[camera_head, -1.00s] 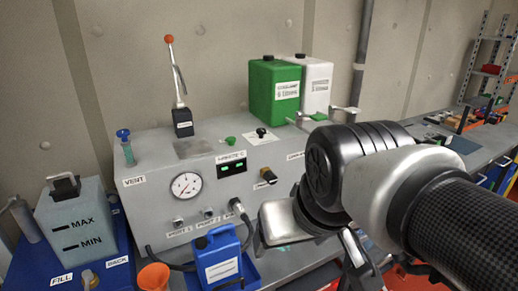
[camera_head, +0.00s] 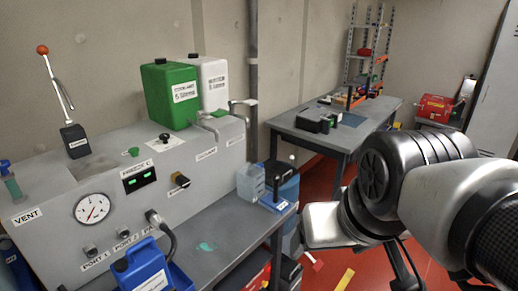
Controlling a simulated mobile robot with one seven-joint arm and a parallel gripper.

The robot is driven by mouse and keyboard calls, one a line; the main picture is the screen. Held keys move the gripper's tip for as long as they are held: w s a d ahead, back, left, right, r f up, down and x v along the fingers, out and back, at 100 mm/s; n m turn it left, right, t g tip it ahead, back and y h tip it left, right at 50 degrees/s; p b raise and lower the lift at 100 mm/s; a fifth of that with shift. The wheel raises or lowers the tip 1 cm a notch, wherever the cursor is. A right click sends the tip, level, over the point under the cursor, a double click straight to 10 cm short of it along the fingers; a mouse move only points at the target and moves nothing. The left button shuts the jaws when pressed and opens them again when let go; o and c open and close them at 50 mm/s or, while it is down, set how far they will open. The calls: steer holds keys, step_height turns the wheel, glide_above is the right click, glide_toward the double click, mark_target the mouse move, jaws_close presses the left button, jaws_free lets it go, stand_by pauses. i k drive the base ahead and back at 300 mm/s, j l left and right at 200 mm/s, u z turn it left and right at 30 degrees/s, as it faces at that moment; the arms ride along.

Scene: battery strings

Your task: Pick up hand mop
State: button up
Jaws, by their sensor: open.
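I cannot make out a hand mop for certain in this view. My gripper (camera_head: 352,262) is at the lower right, in front of the red floor beyond the bench's right end. Its jaws are open, and no object shows between them. The wrist and forearm hide part of the floor and whatever lies behind them.
A grey bench (camera_head: 225,232) carries a gauge panel (camera_head: 115,190), a green canister (camera_head: 172,98), a white canister (camera_head: 214,82) and a blue jug (camera_head: 143,270). A teal patch (camera_head: 207,246) marks its top. A second table (camera_head: 345,135) stands behind. Red floor (camera_head: 330,178) shows between them.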

mark_target(277, 206)
steer(key=i+l+u, duration=0.1)
steer(key=l, duration=0.25)
steer(key=i+l+u, duration=0.1)
steer(key=i+l, duration=0.2)
steer(key=i+l+u, duration=0.1)
steer(key=l, duration=0.35)
steer(key=i+l, duration=0.25)
steer(key=l, duration=0.15)
steer(key=i+u, duration=0.05)
